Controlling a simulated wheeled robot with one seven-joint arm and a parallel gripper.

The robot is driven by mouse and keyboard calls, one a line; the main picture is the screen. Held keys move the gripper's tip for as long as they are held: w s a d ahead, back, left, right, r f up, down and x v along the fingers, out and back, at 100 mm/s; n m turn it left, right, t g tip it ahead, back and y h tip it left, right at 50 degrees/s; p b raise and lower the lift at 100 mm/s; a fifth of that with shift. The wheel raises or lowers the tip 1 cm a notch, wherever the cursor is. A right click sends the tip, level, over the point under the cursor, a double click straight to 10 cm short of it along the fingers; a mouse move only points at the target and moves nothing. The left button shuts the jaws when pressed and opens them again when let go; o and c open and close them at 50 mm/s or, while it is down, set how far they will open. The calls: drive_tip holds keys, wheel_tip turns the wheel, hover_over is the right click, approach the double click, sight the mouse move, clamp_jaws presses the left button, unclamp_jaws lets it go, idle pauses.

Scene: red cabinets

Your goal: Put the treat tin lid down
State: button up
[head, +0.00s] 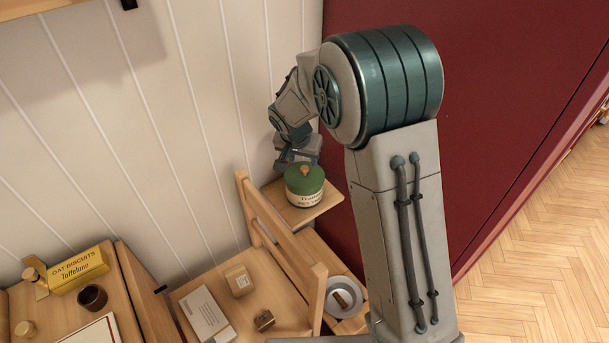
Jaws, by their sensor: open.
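The treat tin (305,197), with a cream label bearing dark print, stands upright on a small wooden surface in the corner by the red cabinet. Its green lid (304,179), with a small brown knob on top, sits on the tin; I cannot tell whether it is fully seated. My gripper (297,163) is open, just behind and above the lid, close to the knob. Its fingertips are small and partly hidden, so I cannot tell whether they touch the lid.
A yellow biscuit box (78,270) is on the left table. Open floor lies at right.

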sight(304, 168)
drive_tip(key=shift+x, duration=3.55)
drive_tip(key=shift+w+a, duration=0.2)
clamp_jaws()
